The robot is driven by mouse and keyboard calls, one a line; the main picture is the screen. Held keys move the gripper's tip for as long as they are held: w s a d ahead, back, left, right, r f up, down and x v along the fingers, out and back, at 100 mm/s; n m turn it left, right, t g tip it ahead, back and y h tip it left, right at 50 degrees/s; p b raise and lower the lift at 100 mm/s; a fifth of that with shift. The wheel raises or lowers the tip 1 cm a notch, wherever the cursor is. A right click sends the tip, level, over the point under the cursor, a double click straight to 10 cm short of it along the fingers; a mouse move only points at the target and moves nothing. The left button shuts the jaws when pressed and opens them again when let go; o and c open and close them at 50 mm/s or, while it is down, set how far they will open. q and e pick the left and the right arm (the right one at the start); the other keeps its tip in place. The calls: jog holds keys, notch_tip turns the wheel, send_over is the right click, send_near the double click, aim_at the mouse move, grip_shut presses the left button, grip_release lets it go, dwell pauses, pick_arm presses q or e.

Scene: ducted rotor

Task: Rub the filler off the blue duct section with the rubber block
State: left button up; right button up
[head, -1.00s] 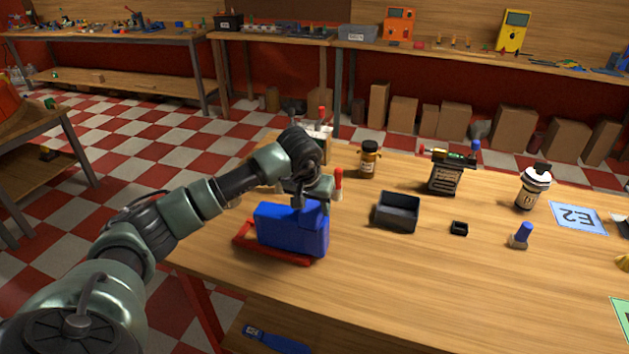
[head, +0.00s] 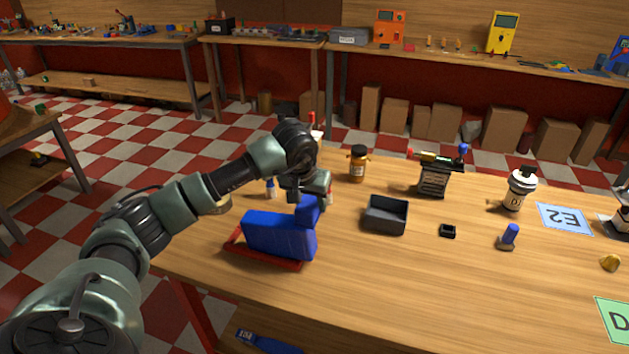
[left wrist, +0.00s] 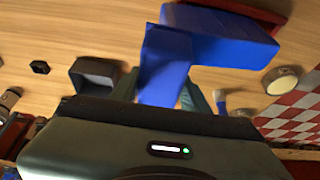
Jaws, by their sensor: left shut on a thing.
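The blue duct section (head: 278,237) lies in a red holder (head: 237,249) at the near left of the table; it also shows in the left wrist view (left wrist: 235,40). My left gripper (head: 309,196) is over the duct section's right end. I cannot make out any filler. My right gripper is not in view.
A dark open bin (head: 385,215) stands just right of the duct section, with a small black tray (head: 447,231) beyond it. A brown bottle (head: 357,164) stands behind. A blue-handled tool (head: 509,237) stands farther right. The table's front middle is clear.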

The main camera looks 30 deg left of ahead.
pick_arm(q)
notch_tip(320, 180, up, 3)
jog(key=shift+f+p, duration=0.15)
jog(key=shift+p, duration=0.55)
jog(key=shift+r+p, duration=0.45)
jog(key=shift+r, duration=0.7)
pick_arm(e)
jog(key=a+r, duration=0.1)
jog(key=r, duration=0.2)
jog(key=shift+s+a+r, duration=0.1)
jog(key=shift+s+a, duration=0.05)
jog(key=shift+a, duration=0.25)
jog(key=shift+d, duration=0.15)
